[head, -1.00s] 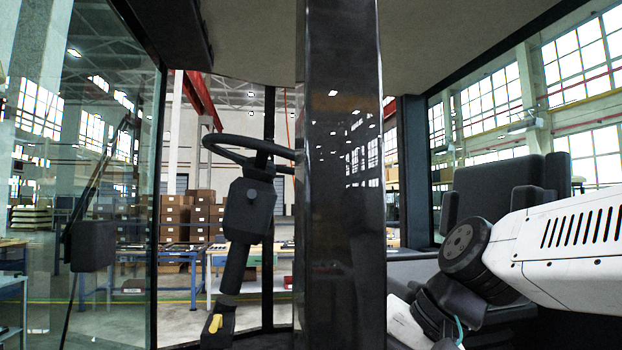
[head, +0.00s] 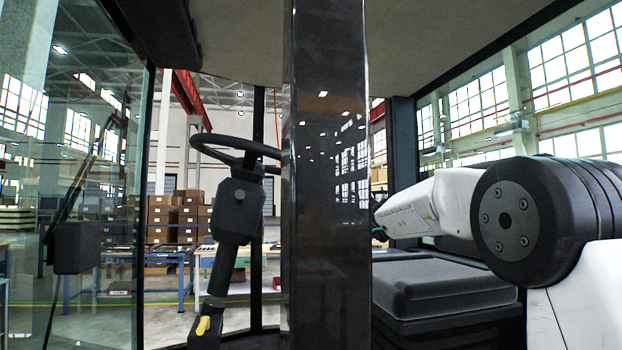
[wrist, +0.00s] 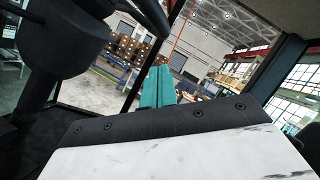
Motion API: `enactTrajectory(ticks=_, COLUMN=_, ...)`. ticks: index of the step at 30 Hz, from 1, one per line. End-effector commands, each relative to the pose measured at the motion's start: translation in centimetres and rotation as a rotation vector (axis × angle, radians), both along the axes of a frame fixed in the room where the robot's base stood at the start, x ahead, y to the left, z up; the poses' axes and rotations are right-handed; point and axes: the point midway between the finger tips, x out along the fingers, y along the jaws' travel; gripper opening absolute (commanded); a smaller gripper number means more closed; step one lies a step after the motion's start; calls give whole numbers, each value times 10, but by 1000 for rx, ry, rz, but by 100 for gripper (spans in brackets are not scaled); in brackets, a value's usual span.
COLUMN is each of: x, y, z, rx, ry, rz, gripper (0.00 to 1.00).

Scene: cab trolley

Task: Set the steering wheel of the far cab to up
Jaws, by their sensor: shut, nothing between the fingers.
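The steering wheel (head: 222,139) is a dark ring on top of a black steering column (head: 238,208) inside the cab. The column tilts, its top leaning right in the head view. The dark pillar hides the wheel's right part. A yellow lever (head: 203,326) sits at the column's foot. In the wrist view the dark column housing (wrist: 68,42) fills the upper left. My gripper (wrist: 157,72) shows there as teal fingers, shut and empty, to the right of the housing and apart from it in the picture. The pillar hides the gripper in the head view.
The dark pillar (head: 327,200) stands upright in front of the cab's middle. A black seat cushion (head: 440,287) lies below my arm at right. A glass panel (head: 80,180) with a dark frame is at left. Shelves of cardboard boxes (head: 175,215) stand beyond the cab.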

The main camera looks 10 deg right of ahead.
Motion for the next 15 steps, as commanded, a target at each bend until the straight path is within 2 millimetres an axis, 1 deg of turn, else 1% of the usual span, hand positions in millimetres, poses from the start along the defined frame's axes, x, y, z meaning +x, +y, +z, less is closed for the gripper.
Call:
enactTrajectory(ticks=9, x=57, y=21, z=20, rx=-3, ry=-2, rz=3, gripper=0)
enactTrajectory(ticks=14, x=80, y=28, z=29, rx=-4, ry=-1, rz=2, gripper=0)
enactTrajectory(ticks=15, x=80, y=34, z=37, rx=-4, ry=-4, rz=5, gripper=0)
